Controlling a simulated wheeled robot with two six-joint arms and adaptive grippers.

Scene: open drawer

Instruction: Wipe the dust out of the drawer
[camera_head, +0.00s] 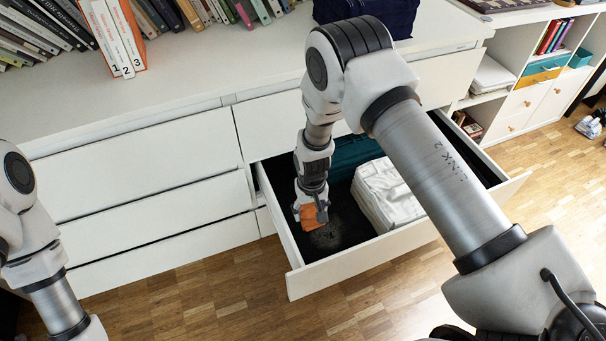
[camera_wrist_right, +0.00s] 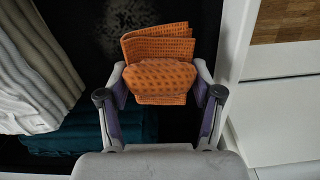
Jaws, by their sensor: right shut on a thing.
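The white drawer (camera_head: 300,284) is pulled open and has a dark floor. A greyish dust patch (camera_head: 327,238) lies on its floor near the front left; it also shows at the top of the right wrist view (camera_wrist_right: 110,25). My right gripper (camera_head: 311,211) is inside the drawer, shut on a folded orange cloth (camera_head: 309,220). In the right wrist view the cloth (camera_wrist_right: 160,75) sits between both fingers. I cannot tell if the cloth touches the floor. My left gripper is out of view; only my left arm shows.
Teal fabric (camera_head: 350,152) lies at the back. The drawer's left wall is close to my right gripper. Books (camera_head: 115,35) and a dark blue item (camera_head: 385,14) stand on the dresser top.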

